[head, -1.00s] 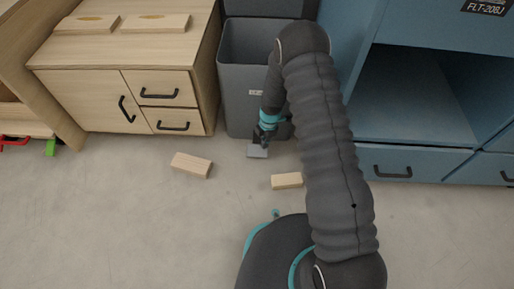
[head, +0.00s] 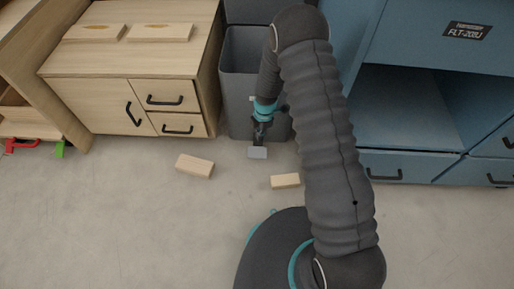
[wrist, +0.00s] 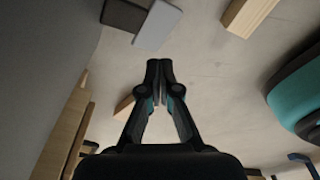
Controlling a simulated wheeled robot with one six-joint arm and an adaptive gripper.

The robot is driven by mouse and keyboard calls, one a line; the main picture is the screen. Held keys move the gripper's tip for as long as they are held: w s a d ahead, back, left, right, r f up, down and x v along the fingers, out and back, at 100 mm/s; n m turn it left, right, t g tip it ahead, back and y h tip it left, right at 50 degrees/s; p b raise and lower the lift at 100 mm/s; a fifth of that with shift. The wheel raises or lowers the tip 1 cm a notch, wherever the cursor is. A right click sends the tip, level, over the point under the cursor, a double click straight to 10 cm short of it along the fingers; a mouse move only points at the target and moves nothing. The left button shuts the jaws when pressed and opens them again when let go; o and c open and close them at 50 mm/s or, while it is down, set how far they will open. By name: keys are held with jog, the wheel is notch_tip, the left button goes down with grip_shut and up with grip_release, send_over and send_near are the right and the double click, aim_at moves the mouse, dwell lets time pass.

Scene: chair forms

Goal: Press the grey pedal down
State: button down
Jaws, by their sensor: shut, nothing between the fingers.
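The grey pedal (head: 257,153) is a small light-grey plate low at the front of the grey bin (head: 240,105). In the wrist view the pedal (wrist: 158,25) lies beyond my fingertips, joined to a darker piece.
A wooden cabinet (head: 100,95) stands left of the bin, a blue shelf unit (head: 410,165) right. Floor in front is mostly clear.

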jog(key=s+d+r+m, duration=0.1)
jog(key=r+m, duration=0.3)
jog(key=r, duration=0.8)
jog(key=s+d+r+m+t+p, duration=0.1)
jog(key=d+r+m, duration=0.3)
jog(key=r, duration=0.8)
jog(key=shift+t, duration=0.3)
jog(key=shift+m, duration=0.3)
